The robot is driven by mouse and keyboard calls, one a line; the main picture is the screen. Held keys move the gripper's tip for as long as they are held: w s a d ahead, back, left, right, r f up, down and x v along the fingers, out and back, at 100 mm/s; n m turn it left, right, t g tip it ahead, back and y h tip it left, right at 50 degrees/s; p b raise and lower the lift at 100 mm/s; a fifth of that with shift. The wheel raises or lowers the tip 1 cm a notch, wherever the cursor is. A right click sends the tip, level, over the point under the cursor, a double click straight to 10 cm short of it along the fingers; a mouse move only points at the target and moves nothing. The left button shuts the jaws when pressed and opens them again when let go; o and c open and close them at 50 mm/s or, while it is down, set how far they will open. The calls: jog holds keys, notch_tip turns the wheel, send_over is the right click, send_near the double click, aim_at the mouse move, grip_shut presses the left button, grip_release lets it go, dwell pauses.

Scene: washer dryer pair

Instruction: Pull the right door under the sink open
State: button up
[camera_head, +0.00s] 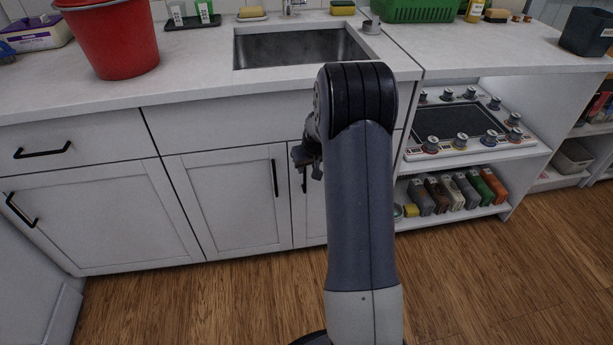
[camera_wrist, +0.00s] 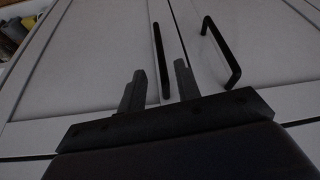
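The right door under the sink (camera_head: 312,220) is white and shut, mostly hidden behind my arm in the head view. Its dark bar handle (camera_head: 304,182) shows just below my gripper (camera_head: 308,160). The wrist view looks turned over, so the right door (camera_wrist: 85,65) fills its left side. There the handle (camera_wrist: 160,60) appears between the two fingers of my gripper (camera_wrist: 160,85), which are apart. I cannot tell whether the fingers touch the handle. The left door (camera_head: 230,200) is shut, and its handle (camera_head: 275,178) also shows in the wrist view (camera_wrist: 222,52).
The sink (camera_head: 300,48) is above, with a red bucket (camera_head: 115,40) on the counter (camera_head: 200,80). An open shelf (camera_head: 455,215) with several boxes stands right of the doors. The wood floor (camera_head: 490,290) in front looks clear.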

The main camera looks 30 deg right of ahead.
aim_at(305, 173)
jog(key=b+x, duration=0.1)
jog(key=x, duration=0.5)
jog(key=shift+w+a+f, duration=0.1)
jog(key=shift+w+f, duration=0.1)
jog(key=shift+f, duration=0.1)
grip_shut()
